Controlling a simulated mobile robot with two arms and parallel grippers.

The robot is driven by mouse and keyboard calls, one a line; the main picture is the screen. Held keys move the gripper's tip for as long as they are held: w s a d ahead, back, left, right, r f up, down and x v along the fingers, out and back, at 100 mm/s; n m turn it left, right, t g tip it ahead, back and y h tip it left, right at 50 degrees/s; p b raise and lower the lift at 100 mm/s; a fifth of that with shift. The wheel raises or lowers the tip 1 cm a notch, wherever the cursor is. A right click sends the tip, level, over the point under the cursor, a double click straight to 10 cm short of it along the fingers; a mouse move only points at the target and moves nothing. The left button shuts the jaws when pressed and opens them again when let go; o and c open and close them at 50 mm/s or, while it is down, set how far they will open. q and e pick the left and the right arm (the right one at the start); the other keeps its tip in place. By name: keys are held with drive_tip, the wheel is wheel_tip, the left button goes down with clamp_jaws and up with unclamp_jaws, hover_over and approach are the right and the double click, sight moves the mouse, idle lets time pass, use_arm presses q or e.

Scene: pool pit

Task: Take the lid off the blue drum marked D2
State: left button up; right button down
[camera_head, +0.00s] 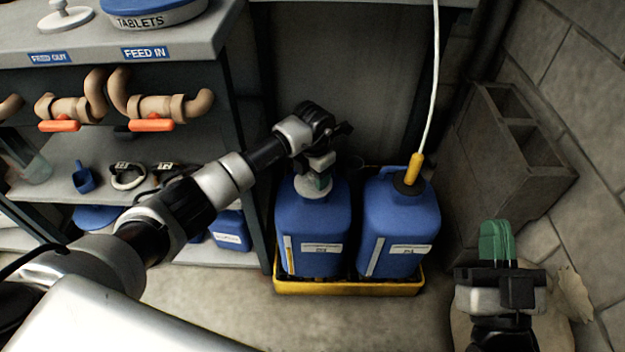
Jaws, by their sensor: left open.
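Two blue drums stand side by side in a yellow tray (350,288). Their white labels are too small to read surely, so I cannot tell which is D2. The left drum (310,225) has a pale grey round lid (312,190) on top. My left gripper (321,182) is open right at this lid, its fingers pointing down and partly hiding it. I cannot tell whether they touch it. The right drum (402,222) has a dark cap (408,185) with a yellow fitting in it. My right gripper (497,241), with green fingers together, appears empty at the lower right.
A white hose (431,90) rises from the yellow fitting (414,167). Hollow concrete blocks (505,165) stand by the right wall. A shelf unit (235,110) with pipes and orange-handled valves (150,125) is on the left. The floor (330,322) before the tray is clear.

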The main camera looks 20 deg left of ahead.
use_arm(q)
drive_tip(key=shift+c, duration=0.4)
drive_tip(key=c, duration=0.9)
drive_tip(key=shift+r, duration=0.15)
